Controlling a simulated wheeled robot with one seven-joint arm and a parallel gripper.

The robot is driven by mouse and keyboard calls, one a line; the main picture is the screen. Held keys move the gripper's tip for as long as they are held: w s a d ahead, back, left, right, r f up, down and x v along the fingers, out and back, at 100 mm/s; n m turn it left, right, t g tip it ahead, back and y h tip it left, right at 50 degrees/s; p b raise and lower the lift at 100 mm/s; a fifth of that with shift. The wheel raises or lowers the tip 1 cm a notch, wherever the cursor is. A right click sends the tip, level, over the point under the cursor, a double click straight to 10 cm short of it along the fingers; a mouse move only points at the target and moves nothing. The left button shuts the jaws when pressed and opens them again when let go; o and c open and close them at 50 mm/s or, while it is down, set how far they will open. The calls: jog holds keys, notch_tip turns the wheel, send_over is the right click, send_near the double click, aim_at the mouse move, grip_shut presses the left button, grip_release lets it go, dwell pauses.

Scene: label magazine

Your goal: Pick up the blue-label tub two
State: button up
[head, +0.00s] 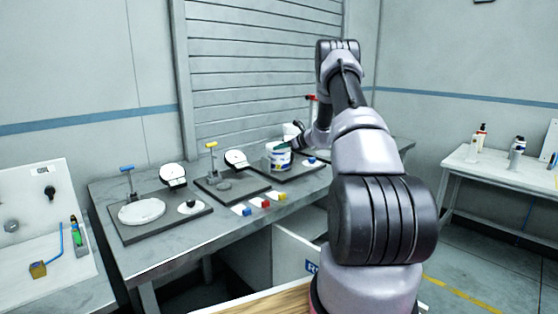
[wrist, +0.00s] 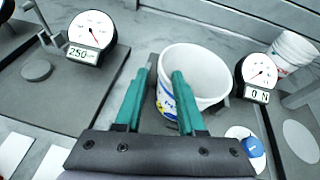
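A white open tub (wrist: 208,72) with a blue label that also has a little yellow stands just beyond my gripper (wrist: 165,70) in the wrist view. In the head view this tub (head: 277,147) is on the right part of the grey bench. My gripper's two green fingers are apart. The left finger lies outside the tub's left rim, and the right finger overlaps the tub's front wall and rim. I cannot tell whether either finger touches it. A second white tub (wrist: 295,50) stands behind at the right, its label mostly out of sight.
Dial gauges flank the tub, one reading 250 (wrist: 92,38) and one reading 0 N (wrist: 259,75). A blue-knobbed white disc (wrist: 245,145) is close at the right. Coloured blocks (head: 253,201) lie along the bench (head: 165,258) front. A side table (head: 500,172) holds bottles.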

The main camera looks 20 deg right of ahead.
aim_at(279, 156)
jog(key=shift+x, duration=2.75)
grip_shut()
jog(key=shift+d+f, duration=0.1)
jog(key=shift+f, duration=0.05)
